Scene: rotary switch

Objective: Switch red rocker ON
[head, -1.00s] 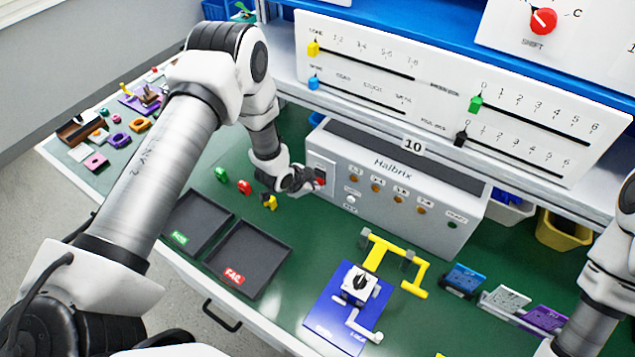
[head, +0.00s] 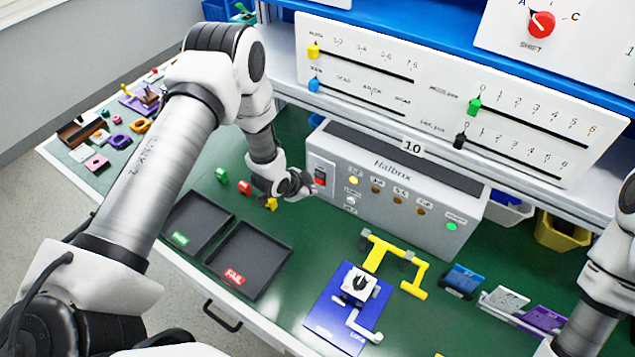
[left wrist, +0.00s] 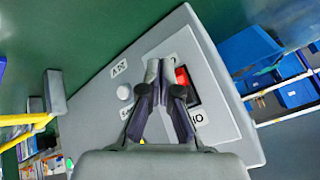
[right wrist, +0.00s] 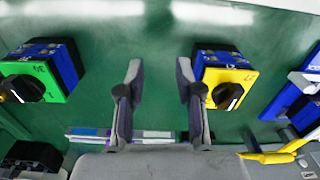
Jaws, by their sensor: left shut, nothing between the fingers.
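The red rocker (head: 320,177) is on the left end of the grey Halbrix box (head: 440,225), on a pale plate. It also shows in the left wrist view as a red cap in a black frame (left wrist: 183,77). My left gripper (head: 312,187) is shut and empty just in front of the rocker, slightly apart from it. In the left wrist view its fingertips (left wrist: 159,68) are beside the red cap and hide part of the plate. A yellow lamp (head: 353,180) and a green lamp (head: 451,226) on the box are lit. My right gripper (right wrist: 159,72) is open and empty.
Two dark trays (head: 262,262) lie in front of the box. Small green, red and yellow parts (head: 245,187) lie near my left wrist. A yellow stand (head: 395,262) and a blue board (head: 340,325) are at the front. A slider panel (head: 390,75) stands behind the box.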

